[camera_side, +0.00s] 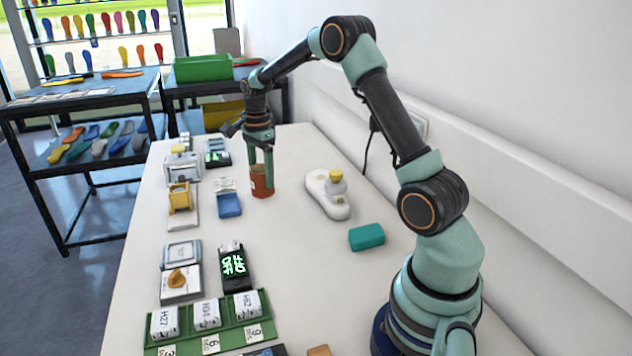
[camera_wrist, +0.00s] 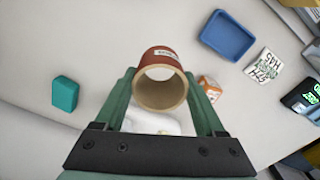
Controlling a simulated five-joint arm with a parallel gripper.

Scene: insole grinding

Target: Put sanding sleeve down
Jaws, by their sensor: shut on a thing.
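The sanding sleeve (camera_side: 262,183) is a reddish-brown hollow cylinder. In the side view it stands roughly upright at the middle of the white table, its lower end at or very near the surface; I cannot tell if it touches. My gripper (camera_side: 261,165) points down with its fingers shut on the sleeve. In the wrist view the sleeve (camera_wrist: 161,80) shows its open tan end and a white label, between the two green fingers of my gripper (camera_wrist: 160,90).
A blue tray (camera_side: 229,204) lies left of the sleeve. A white insole-shaped piece with a yellow knob (camera_side: 328,196) and a teal block (camera_side: 366,237) lie to the right. A green rack (camera_side: 208,324) with labelled boxes stands in front.

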